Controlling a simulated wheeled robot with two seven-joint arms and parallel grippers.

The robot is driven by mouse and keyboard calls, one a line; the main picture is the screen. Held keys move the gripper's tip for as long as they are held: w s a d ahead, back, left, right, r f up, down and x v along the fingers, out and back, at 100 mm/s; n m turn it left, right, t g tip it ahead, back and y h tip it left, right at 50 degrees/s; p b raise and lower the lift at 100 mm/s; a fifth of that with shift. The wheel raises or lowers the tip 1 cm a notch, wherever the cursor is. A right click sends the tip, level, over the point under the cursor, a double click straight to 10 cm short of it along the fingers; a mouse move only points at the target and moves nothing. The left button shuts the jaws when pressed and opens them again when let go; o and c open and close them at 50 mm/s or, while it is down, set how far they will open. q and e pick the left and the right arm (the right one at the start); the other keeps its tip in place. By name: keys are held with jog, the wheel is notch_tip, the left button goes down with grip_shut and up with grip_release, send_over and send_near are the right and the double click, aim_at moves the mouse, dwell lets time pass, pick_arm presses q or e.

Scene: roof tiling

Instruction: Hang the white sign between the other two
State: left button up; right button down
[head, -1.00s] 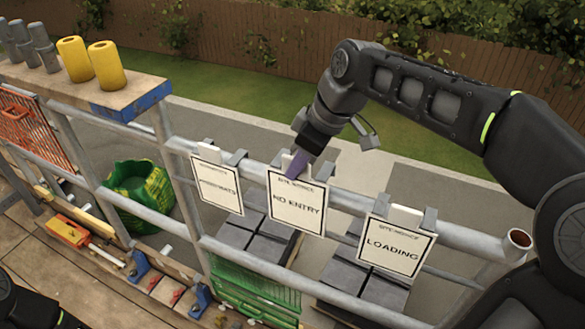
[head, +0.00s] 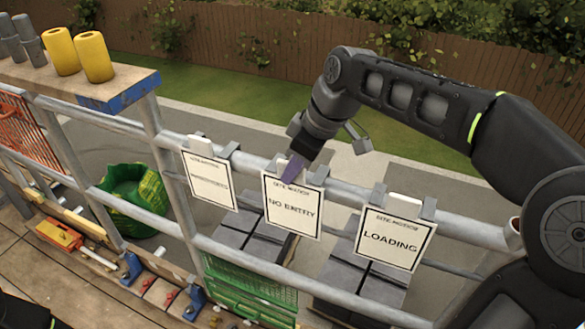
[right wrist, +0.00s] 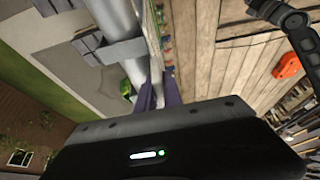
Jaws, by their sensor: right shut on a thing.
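The white NO ENTRY sign (head: 291,207) hangs upright at the top rail in the head view. It is between a left white sign (head: 208,182) with small print and the LOADING sign (head: 394,240) on the right. Its grey hooks are level with the rail; I cannot tell whether they bear on it. My right gripper (head: 294,169), with purple fingers, is shut on the sign's top edge. In the right wrist view the fingers (right wrist: 158,97) show beside the rail. My left gripper's fingers are not seen.
The grey top rail (head: 345,190) runs across the scaffold. A plank shelf (head: 40,78) at the left holds yellow and grey cylinders. Below are a green bag (head: 140,190), a green mesh crate (head: 245,290) and stacked dark tiles (head: 250,238).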

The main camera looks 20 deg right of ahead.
jog(key=c, duration=1.4)
grip_release()
jog(key=v, duration=0.7)
jog(key=shift+s+d+r+b, duration=0.1)
jog(key=shift+r+b, duration=0.2)
jog(key=shift+r, duration=0.05)
